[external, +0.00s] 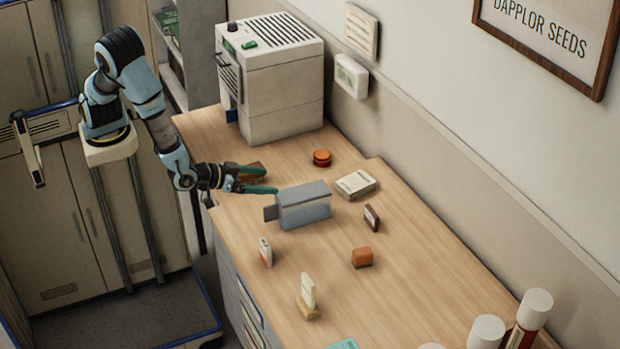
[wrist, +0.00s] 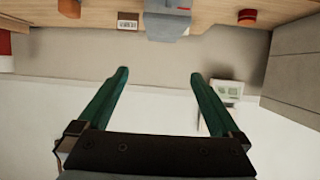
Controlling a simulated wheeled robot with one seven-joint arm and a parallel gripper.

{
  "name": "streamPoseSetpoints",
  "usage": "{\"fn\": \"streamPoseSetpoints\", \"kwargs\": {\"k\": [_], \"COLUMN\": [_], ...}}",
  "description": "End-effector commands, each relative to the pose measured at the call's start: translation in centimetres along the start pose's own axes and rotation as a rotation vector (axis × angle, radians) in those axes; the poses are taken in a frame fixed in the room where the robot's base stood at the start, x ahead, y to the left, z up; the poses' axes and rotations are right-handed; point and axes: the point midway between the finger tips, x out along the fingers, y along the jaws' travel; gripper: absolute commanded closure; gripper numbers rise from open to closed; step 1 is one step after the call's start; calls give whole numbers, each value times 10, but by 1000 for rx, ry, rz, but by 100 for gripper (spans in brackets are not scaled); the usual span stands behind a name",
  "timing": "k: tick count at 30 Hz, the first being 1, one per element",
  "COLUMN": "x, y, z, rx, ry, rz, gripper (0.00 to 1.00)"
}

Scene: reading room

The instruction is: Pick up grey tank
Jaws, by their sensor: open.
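The grey tank (external: 304,208) is a boxy grey block with a small tab at its left end. It stands on the wooden table, and in the wrist view its grey form (wrist: 168,24) shows at the top, cut off by the edge. My gripper (external: 269,180) is open, with its green fingers above the table just behind and left of the tank in the external view. In the wrist view nothing lies between the fingers (wrist: 157,75). They look apart from the tank.
A beige machine (external: 285,100) stands at the back of the table. An orange-red round button (external: 322,158), a cream box (external: 355,184), a dark brown block (external: 372,217) and an orange block (external: 361,257) lie around the tank. White-capped cylinders (external: 487,332) stand at the front right. A wall runs along the right.

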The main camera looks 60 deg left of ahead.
Motion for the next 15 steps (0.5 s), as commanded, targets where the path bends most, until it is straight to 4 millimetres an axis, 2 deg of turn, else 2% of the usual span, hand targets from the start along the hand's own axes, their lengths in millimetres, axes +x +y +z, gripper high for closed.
{"fn": "streamPoseSetpoints", "kwargs": {"k": [3, 7, 11, 15], "x": [10, 17, 24, 44], "y": [-2, -2, -2, -3], "z": [22, 39, 45, 44], "rx": [5, 2, 0, -1], "ry": [-3, -4, -4, -4], "rz": [-5, -4, -4, -5], "gripper": [0, 0, 0, 0]}}
